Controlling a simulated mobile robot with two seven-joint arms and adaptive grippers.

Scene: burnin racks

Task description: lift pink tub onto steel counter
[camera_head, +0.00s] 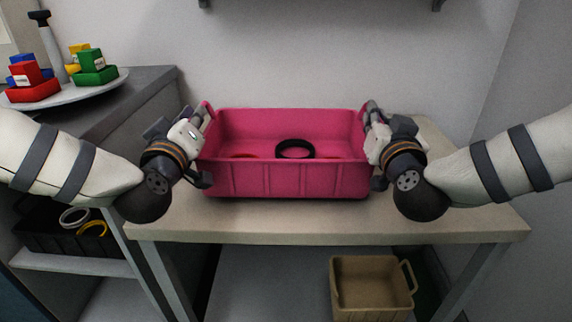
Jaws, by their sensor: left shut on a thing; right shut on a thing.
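The pink tub (286,182) is upright at the middle of the view, over the beige-topped table. A black ring (295,149) and parts of red items show inside it. My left gripper (205,118) is shut on the tub's left end, at its handle. My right gripper (369,116) is shut on the tub's right end. The fingertips are partly hidden against the tub. I cannot tell whether the tub's bottom touches the table. The dark grey counter (150,84) at the left may be the steel counter.
The beige table (270,228) has bare room in front of the tub. On the left counter, a round plate (72,94) holds several coloured blocks. A tan bin (372,290) sits below the table. A black bin (40,238) with rings stands on a lower left shelf.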

